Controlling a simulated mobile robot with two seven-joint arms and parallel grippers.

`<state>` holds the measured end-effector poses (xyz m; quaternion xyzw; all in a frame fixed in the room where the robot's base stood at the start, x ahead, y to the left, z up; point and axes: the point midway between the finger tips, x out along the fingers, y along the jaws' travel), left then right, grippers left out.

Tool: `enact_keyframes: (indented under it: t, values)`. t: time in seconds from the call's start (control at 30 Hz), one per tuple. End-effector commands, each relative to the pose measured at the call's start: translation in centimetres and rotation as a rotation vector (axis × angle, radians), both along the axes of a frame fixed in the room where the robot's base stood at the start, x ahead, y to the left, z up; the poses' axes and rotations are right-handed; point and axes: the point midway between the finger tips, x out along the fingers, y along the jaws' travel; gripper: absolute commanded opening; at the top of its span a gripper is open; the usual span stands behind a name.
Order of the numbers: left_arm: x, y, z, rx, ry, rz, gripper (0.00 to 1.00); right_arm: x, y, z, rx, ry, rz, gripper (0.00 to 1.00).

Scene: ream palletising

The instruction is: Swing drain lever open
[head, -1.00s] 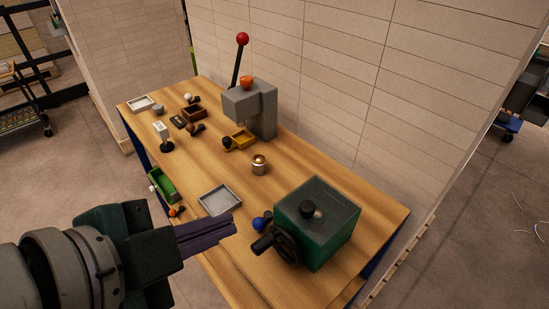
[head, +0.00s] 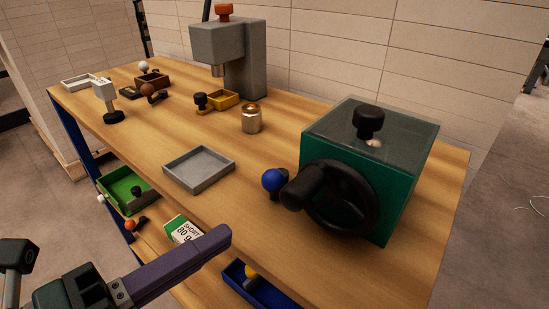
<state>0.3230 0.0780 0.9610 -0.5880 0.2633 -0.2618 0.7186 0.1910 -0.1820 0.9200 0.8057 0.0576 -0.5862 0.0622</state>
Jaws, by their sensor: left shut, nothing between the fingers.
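No part is marked as the drain lever. A blue ball knob (head: 272,180) stands at the left side of a green box with a glass-like top (head: 408,192), close to its black handwheel (head: 345,205). My right gripper is out of view.
A grey tray (head: 199,184), a metal cylinder (head: 251,121) and a grey press (head: 253,65) stand on the wooden bench (head: 330,268). A green-white pack (head: 184,230) lies low behind my left gripper. Small trays and knobs crowd the far left end.

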Motion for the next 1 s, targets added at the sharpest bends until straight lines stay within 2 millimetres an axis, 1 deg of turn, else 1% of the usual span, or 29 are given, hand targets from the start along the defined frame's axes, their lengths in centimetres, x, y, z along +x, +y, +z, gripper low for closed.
enact_keyframes:
  t: [0.03,0.47,0.57,0.8,1.0]
  values:
    - [0.0,0.0,-0.4,0.003,-0.009,-0.004,0.0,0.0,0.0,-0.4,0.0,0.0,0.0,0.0]
    - [0.2,-0.2,-0.2,0.004,-0.015,-0.005,0.0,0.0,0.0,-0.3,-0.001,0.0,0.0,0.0]
    - [1.0,-0.8,-0.3,0.003,-0.017,-0.005,0.0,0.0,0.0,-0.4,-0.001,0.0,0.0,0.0]
    - [4.1,-3.9,-0.5,0.002,-0.018,-0.005,0.0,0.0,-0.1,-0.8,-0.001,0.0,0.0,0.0]
    - [6.2,-5.9,-0.8,0.003,-0.014,-0.005,0.0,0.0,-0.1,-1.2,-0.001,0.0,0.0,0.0]
